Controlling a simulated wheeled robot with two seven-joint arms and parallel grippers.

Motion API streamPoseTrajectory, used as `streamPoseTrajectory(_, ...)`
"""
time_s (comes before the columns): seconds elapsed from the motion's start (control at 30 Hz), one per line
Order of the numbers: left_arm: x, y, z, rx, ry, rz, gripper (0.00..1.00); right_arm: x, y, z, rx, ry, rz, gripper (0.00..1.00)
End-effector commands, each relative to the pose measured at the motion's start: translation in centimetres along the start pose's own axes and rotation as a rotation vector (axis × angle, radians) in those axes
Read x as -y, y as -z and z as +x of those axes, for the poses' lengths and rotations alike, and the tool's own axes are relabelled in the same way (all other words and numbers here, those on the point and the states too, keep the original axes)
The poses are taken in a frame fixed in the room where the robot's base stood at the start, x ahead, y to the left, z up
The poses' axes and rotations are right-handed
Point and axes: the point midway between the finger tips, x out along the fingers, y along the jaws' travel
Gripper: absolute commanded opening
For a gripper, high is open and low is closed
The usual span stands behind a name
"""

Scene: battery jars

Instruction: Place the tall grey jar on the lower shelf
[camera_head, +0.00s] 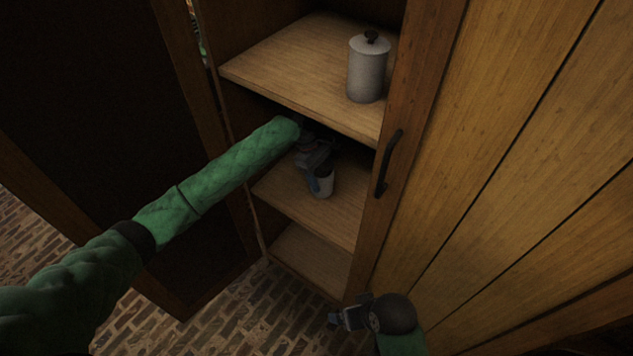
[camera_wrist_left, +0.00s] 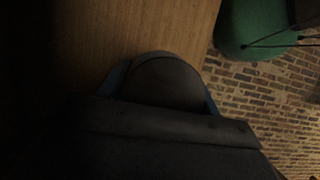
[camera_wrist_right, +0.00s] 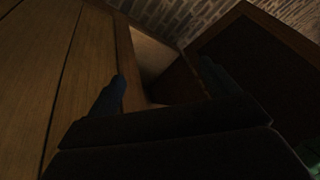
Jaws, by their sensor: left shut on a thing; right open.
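A grey jar (camera_head: 327,185) is between the fingers of my left gripper (camera_head: 320,180), low over the shelf board below the top one. Whether it touches that board I cannot tell. In the left wrist view the held jar (camera_wrist_left: 168,82) shows as a dark rounded shape between blue fingertips. My left arm reaches into the cupboard under the upper shelf. The lower shelf (camera_head: 335,218) is bare in front of the jar; its back is in shadow. My right gripper (camera_head: 338,320) is open and empty, low outside the cupboard; its spread fingers show in the right wrist view (camera_wrist_right: 165,90).
A pale lidded jar (camera_head: 367,72) with a dark knob stands on the upper shelf (camera_head: 290,65). A bottom board (camera_head: 312,255) looks empty. A wooden door with a black handle (camera_head: 388,163) is at right; a dark open door (camera_head: 110,130) is at left.

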Motion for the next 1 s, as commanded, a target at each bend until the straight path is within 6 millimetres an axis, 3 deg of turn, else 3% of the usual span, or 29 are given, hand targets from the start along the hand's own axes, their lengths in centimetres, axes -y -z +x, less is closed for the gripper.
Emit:
streamPoseTrajectory(0.2, -0.1, 2.6, 0.3, -0.001, -0.001, -0.001, 0.30, -0.1, 0.0, -0.4, 0.006, -0.004, 0.001, 0.86)
streamPoseTrajectory(0.37, -0.1, 3.1, 0.8, 0.000, -0.001, 0.000, 0.30, -0.2, -0.1, -0.5, 0.009, -0.007, 0.001, 0.86)
streamPoseTrajectory(0.7, -0.1, 4.4, 4.1, 0.000, -0.001, 0.000, 0.30, -0.9, -0.2, -1.2, 0.029, -0.022, 0.008, 0.86)
streamPoseTrajectory(1.0, -0.1, 4.4, 4.1, 0.000, -0.002, 0.000, 0.30, -0.8, -0.1, -1.4, 0.028, -0.022, 0.008, 0.86)
